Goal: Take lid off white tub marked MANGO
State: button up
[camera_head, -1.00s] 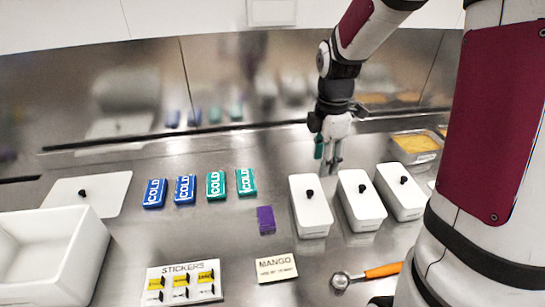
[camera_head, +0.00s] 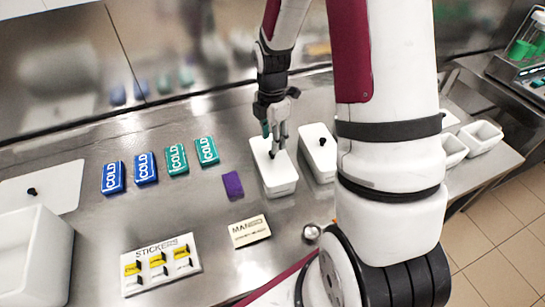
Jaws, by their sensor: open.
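A white lidded tub (camera_head: 281,187) stands on the steel counter, the leftmost of the lidded tubs in view. Its flat white lid (camera_head: 265,176) is on, with a small black knob (camera_head: 271,155). No marking can be read on the tub. A card reading MANGO (camera_head: 249,232) lies in front of it, its end washed out by glare. My gripper (camera_head: 277,148) points down over the lid with its fingers open, close to the knob. I cannot tell whether the fingers are around the knob or just behind it.
A second lidded tub (camera_head: 319,160) stands close on the right, partly behind my arm. A purple block (camera_head: 232,185) lies just left. Blue and green COLD packs (camera_head: 146,168), a sticker card (camera_head: 160,265) and a loose lid (camera_head: 40,188) lie further left. A scoop (camera_head: 311,233) is front right.

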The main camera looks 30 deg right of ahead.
aim_at(272, 155)
jog(key=f, duration=0.3)
jog(key=shift+s+f+p, duration=0.2)
jog(key=shift+s+p, duration=0.05)
jog(key=shift+p, duration=0.1)
jog(key=shift+w+f, duration=0.1)
jog(key=shift+f, duration=0.6)
grip_shut()
